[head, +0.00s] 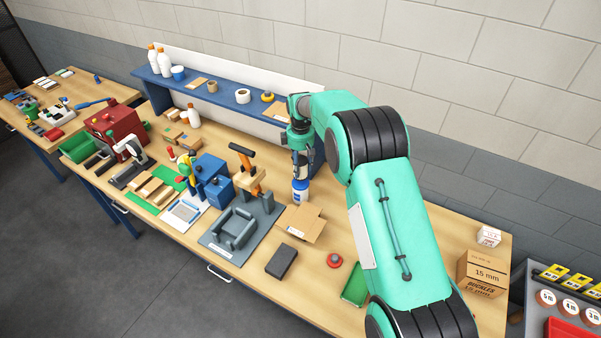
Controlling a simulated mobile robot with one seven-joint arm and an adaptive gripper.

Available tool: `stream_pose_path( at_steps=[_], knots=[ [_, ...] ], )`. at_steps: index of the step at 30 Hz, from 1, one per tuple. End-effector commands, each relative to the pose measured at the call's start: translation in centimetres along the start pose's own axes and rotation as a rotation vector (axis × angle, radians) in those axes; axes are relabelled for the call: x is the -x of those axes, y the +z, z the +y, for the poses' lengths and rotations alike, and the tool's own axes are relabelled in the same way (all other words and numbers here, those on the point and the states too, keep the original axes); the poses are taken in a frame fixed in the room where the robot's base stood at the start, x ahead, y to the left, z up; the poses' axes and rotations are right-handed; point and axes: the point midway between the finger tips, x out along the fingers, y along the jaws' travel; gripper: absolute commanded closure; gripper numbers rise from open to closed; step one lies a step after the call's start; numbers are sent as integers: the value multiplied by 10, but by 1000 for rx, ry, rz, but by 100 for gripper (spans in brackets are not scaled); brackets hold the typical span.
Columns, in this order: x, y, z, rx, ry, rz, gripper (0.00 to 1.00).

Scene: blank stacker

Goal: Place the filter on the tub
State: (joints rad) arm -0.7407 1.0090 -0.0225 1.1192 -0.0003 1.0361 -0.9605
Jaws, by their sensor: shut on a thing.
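My gripper (301,168) points down over the back middle of the bench, near the shelf's right end. It is shut on the filter, which is small here and mostly hidden by the fingers. A blue-and-white cylinder (300,192) shows upright directly at and below the fingertips. I cannot tell from this view how much of it is the held filter and whether another thing stands beneath it. A small blue tub (178,72) stands on the blue shelf at the back left, beside white bottles; I cannot tell if it is the task's tub.
An open cardboard box (301,223) lies just in front of the gripper. The blue shelf (225,96) runs behind. Boxes (483,272) stand at the right.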

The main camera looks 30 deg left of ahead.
Motion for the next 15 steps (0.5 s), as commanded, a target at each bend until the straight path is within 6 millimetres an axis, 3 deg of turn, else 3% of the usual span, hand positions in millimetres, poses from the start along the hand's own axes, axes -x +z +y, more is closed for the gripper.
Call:
stream_pose_path(
  at_steps=[5,15],
  knots=[
    [-5,0,0,0,-1,-1,81],
    [-34,0,0,0,0,0,81]
  ],
)
